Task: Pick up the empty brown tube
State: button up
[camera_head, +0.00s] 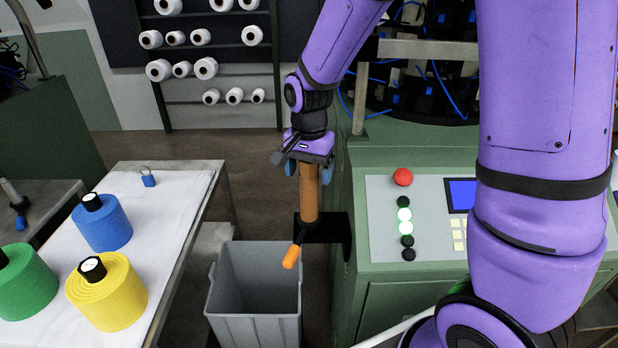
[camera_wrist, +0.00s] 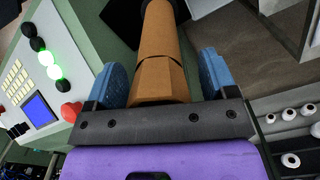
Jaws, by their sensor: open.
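The brown tube (camera_head: 309,198) stands upright above a black bracket (camera_head: 342,232) on the side of the green machine. No yarn shows on it. My gripper (camera_head: 307,168) is over the tube's top end, pointing down, with its blue-padded fingers on either side. In the wrist view the tube (camera_wrist: 161,40) runs between the two blue pads of my open gripper (camera_wrist: 161,76). A gap shows on the right side; whether the left pad touches cannot be told.
The orange handle (camera_head: 291,257) juts out below the tube, above a grey bin (camera_head: 258,318). A white-topped table (camera_head: 180,190) with blue, yellow and green yarn cones stands left. The machine's control panel (camera_head: 380,215) is close on the right. White spools fill a back rack.

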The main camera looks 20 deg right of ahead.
jog(key=shift+f, duration=0.1)
jog(key=c, duration=1)
jog(key=shift+o, duration=0.2)
notch_tip(320, 180, up, 21)
dwell(0.6)
